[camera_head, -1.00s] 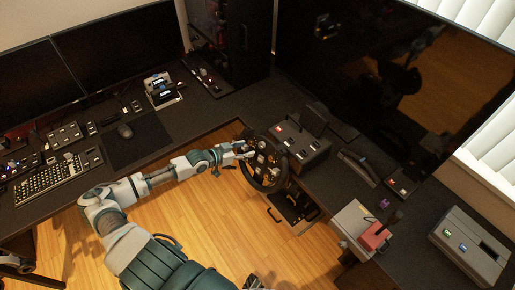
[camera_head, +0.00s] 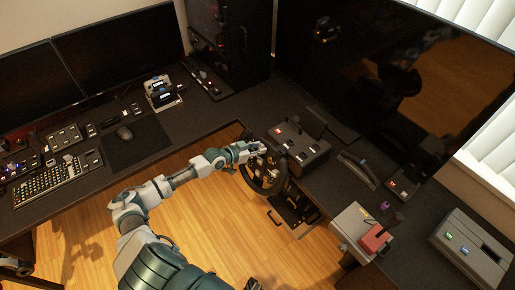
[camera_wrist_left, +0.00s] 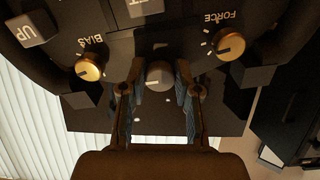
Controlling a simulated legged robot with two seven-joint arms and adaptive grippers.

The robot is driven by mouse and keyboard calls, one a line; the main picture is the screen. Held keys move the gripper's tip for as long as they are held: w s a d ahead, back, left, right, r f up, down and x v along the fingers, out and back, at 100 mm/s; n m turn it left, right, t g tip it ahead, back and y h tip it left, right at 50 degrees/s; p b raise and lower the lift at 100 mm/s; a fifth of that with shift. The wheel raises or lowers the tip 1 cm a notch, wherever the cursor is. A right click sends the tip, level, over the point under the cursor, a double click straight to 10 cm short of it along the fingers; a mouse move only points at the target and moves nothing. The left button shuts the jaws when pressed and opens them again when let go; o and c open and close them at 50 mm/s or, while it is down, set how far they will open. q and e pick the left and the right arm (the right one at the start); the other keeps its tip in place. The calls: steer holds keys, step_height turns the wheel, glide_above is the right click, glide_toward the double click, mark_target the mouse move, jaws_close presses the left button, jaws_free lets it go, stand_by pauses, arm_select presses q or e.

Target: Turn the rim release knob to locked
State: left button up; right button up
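The racing wheel (camera_head: 263,185), with a dark rim, stands at the inner corner of the desk in the head view. My left gripper (camera_head: 262,149) is at the upper part of its face, seen small. In the left wrist view a grey knob (camera_wrist_left: 159,75) sits between the two fingertips of my left gripper (camera_wrist_left: 160,82), one finger on each side. The fingers lie close to its sides; I cannot tell whether they touch it. Gold knobs marked BIAS (camera_wrist_left: 88,69) and FORCE (camera_wrist_left: 231,46) flank it. No label for the grey knob is readable. My right gripper is not in view.
A control box (camera_head: 300,143) stands just behind the wheel. A red-topped lever unit (camera_head: 374,238) and a grey box (camera_head: 470,246) are on the right desk. A keyboard (camera_head: 57,178) and mouse (camera_head: 125,133) lie left. Wooden floor (camera_head: 190,225) is open below the arm.

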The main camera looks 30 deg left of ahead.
arm_select(q)
steer(key=shift+d+r, duration=0.1)
steer(key=shift+r, duration=0.05)
jaws_close()
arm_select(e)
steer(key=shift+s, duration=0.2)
arm_select(q)
steer(key=shift+n, duration=0.6)
steer(key=n+p, duration=0.2)
steer(key=n, duration=0.2)
steer(key=shift+w+r, duration=0.1)
steer(key=n+p, duration=0.1)
steer(key=n, duration=0.2)
steer(key=shift+n+p, duration=0.3)
steer(key=shift+n, duration=0.1)
steer(key=n+p, duration=0.3)
steer(key=n, duration=0.3)
steer(key=shift+r, duration=0.1)
steer(key=shift+n+p, duration=0.75)
steer(key=shift+n, duration=0.55)
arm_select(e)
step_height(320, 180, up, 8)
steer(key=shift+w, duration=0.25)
arm_select(q)
steer(key=shift+f, duration=0.2)
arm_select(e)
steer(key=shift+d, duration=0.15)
